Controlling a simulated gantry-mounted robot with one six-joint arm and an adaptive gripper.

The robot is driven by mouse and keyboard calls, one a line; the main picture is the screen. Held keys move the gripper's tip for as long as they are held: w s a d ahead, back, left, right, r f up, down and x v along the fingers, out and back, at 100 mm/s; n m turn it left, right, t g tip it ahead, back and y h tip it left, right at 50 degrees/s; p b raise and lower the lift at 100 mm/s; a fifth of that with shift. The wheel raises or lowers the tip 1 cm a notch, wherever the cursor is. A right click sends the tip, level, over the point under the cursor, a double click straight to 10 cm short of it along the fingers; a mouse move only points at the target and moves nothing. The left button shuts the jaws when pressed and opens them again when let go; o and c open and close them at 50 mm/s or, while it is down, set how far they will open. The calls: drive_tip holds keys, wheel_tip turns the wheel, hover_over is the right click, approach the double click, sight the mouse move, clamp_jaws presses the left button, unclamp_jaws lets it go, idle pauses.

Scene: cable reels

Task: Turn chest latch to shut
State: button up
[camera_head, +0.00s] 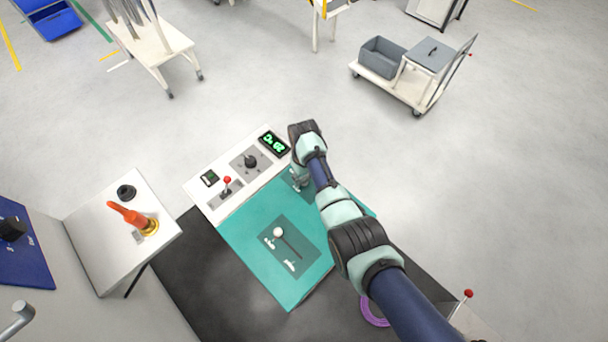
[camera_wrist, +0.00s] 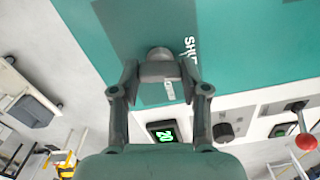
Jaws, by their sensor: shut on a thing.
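The teal chest (camera_head: 245,238) stands in the middle of the head view, and its teal face fills the upper part of the wrist view (camera_wrist: 260,40). A grey chest latch (camera_wrist: 160,70) with a round hub sits on a darker panel, beside white lettering that appears to read SHUT. My gripper (camera_wrist: 160,84) has its two fingers closed on either side of the latch handle. In the head view my arm hides most of the latch and the fingers, so the exact latch angle is hard to tell there.
A slide panel with a white-knobbed lever (camera_head: 278,232) lies on the same teal surface. A white console with a green display (camera_head: 273,142), a dark knob (camera_head: 250,161) and a red-tipped lever (camera_head: 227,181) borders it.

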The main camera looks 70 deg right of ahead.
sight(303, 177)
drive_tip(key=shift+n, duration=1.2)
drive_tip(key=o, duration=1.1)
drive_tip(key=shift+o, duration=0.2)
wheel_tip(303, 177, up, 12)
drive_tip(key=shift+w+a, duration=0.1)
